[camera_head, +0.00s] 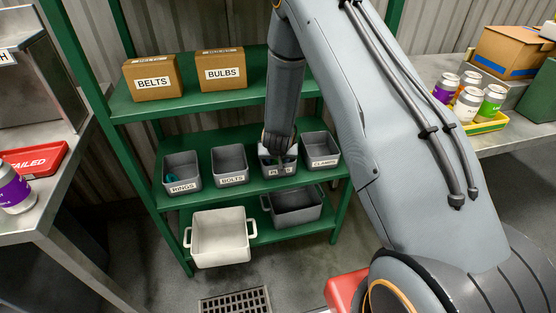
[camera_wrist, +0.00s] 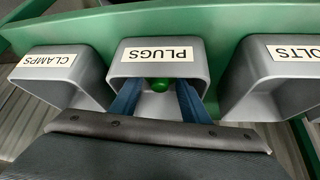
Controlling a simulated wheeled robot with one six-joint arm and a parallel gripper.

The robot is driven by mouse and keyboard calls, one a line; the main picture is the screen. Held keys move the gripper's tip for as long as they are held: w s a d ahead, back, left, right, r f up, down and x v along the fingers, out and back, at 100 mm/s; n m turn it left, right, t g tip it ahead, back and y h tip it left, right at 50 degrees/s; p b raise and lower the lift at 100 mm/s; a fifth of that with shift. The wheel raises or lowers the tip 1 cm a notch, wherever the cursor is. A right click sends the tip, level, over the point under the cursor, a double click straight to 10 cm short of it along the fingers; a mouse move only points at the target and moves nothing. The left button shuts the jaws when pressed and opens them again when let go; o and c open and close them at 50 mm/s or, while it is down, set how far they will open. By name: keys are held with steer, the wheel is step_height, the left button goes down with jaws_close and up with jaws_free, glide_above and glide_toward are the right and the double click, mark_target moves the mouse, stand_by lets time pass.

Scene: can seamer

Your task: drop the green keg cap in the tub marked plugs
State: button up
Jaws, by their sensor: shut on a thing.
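The tub marked PLUGS (camera_wrist: 207,66) is a grey bin straight ahead in the wrist view, its label upside down there. It also shows on the middle green shelf in the head view (camera_head: 276,171), partly covered by my gripper. My gripper (camera_wrist: 159,88) reaches into the tub's mouth with its blue fingers. It is shut on the green keg cap (camera_wrist: 160,84), a round green piece between the fingertips. The cap is at the tub's mouth; its depth inside I cannot tell. In the head view the cap is hidden.
The CLAMPS bin (camera_head: 320,149) and BOLTS bin (camera_head: 230,165) stand close on either side. The RINGS bin (camera_head: 182,172) is further left. BELTS (camera_head: 152,78) and BULBS (camera_head: 220,68) boxes sit on the shelf above. A white tub (camera_head: 220,238) and a dark tub stand below.

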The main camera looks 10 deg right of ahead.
steer(key=shift+f+b, duration=0.35)
steer(key=shift+f, duration=0.25)
steer(key=o, duration=0.7)
steer(key=shift+o, duration=0.2)
steer(key=shift+r, duration=0.1)
steer(key=shift+r, duration=0.35)
steer(key=s+a+r+n+g+y, duration=0.1)
steer(key=s+a+r+g+y, duration=0.15)
steer(key=s+r, duration=1.45)
steer(key=s+d+r+n+g, duration=0.1)
steer(key=s+r, duration=0.3)
steer(key=s, duration=0.4)
steer(key=s+d+r+g, duration=0.1)
steer(key=s+r, duration=0.3)
steer(key=s, duration=0.5)
steer(key=shift+d+n+g+h, duration=0.4)
steer(key=shift+g+h, duration=0.05)
steer(key=shift+g, duration=0.4)
